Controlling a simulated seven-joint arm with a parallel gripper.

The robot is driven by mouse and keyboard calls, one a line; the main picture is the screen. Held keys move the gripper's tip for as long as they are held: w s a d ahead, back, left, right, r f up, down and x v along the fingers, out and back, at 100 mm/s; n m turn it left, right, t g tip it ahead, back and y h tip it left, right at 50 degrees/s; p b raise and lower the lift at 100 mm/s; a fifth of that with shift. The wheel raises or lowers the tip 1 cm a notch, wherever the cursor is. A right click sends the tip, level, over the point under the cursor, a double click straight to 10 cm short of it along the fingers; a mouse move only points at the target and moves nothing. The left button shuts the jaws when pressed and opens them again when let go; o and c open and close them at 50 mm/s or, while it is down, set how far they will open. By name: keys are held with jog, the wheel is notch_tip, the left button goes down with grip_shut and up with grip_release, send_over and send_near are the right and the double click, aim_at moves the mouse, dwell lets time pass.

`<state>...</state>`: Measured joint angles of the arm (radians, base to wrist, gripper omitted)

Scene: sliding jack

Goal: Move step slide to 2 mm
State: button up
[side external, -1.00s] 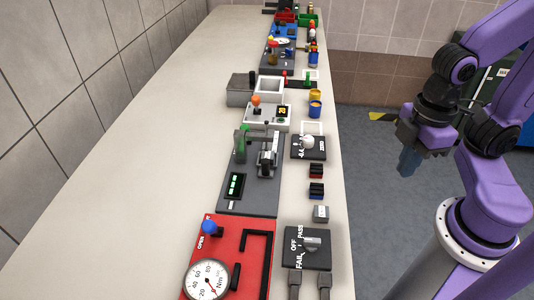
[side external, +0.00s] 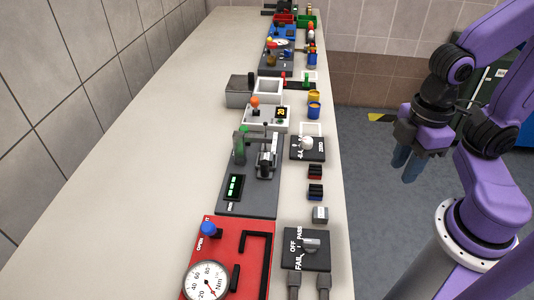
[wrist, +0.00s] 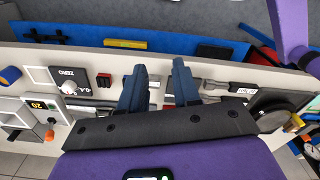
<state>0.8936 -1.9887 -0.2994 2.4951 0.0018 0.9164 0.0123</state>
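No part in view is legibly marked as the step slide, so I cannot tell for sure which it is. A white unit (side external: 279,121) with an orange knob (side external: 255,101) and a small display (side external: 282,112) stands mid-bench. The display seems to read "20"; it also shows at the left of the wrist view (wrist: 39,105). A grey board (side external: 262,198) with a dark metal mechanism, a green lever (side external: 241,142) and a green-lit display (side external: 234,187) lies nearer. My gripper (side external: 406,172) is open and empty, right of the bench and apart from everything. Its spread fingers show in the wrist view (wrist: 159,66).
A red panel (side external: 226,250) with a round gauge is nearest. Black switch plates (side external: 308,147) and small blocks line the bench's right edge. More devices stand at the far end. The bench's left side (side external: 150,160) is clear, with a tiled wall beyond it.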

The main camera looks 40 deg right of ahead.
jog(key=shift+o, duration=0.8)
jog(key=w+a+r+m, duration=0.3)
jog(key=w+a+m, duration=0.5)
jog(key=w, duration=0.3)
jog(key=shift+w+m, duration=0.3)
jog(key=shift+m, duration=0.5)
jog(key=m, duration=1.2)
send_over(265, 162)
notch_tip(265, 162, down, 16)
jog(key=shift+f, duration=0.25)
